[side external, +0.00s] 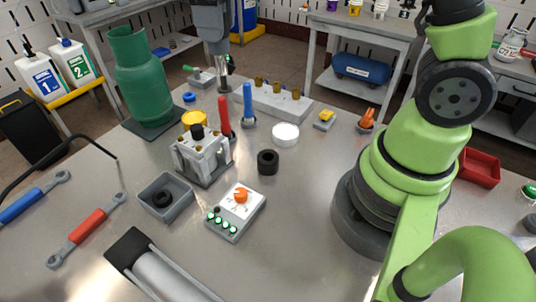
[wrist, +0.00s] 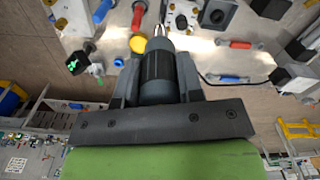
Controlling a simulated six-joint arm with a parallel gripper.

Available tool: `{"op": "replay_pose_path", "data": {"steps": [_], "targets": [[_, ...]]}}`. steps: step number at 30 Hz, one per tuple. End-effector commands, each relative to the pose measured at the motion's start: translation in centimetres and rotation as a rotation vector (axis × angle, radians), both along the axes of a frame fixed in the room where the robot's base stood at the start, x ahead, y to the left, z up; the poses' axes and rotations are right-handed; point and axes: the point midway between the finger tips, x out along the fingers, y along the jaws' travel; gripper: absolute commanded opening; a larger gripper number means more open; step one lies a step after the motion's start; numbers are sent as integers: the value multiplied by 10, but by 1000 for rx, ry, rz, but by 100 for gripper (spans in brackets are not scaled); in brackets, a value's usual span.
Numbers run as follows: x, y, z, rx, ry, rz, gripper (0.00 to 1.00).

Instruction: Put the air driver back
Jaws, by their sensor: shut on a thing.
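My gripper (side external: 219,50) is at the top of the side view, beyond the red and blue handled tools, over the far part of the bench. In the wrist view my gripper (wrist: 155,78) has a finger on each side of a dark grey cylindrical tool, which looks like the air driver (wrist: 156,62). Its narrow metallic tip points away from the wrist. In the side view only its lower end shows, pointing down; I cannot tell whether the tip touches anything. The driver's holder is not clear to me.
Nearby stand a green gas cylinder (side external: 142,82), a red handle (side external: 224,117), a blue handle (side external: 248,103) and a grey block with brass pieces (side external: 276,102). A clamped fixture (side external: 203,157), grey tray (side external: 165,195) and control box (side external: 236,212) lie nearer.

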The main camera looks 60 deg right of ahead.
Motion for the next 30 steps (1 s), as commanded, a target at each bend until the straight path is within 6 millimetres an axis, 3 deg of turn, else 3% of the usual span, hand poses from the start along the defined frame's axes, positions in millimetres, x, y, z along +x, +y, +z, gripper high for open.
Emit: {"op": "replay_pose_path", "data": {"steps": [13,30], "targets": [[-81,-20,-9,5,-7,-7,6],[-79,-19,-131,5,8,-7,6]]}}
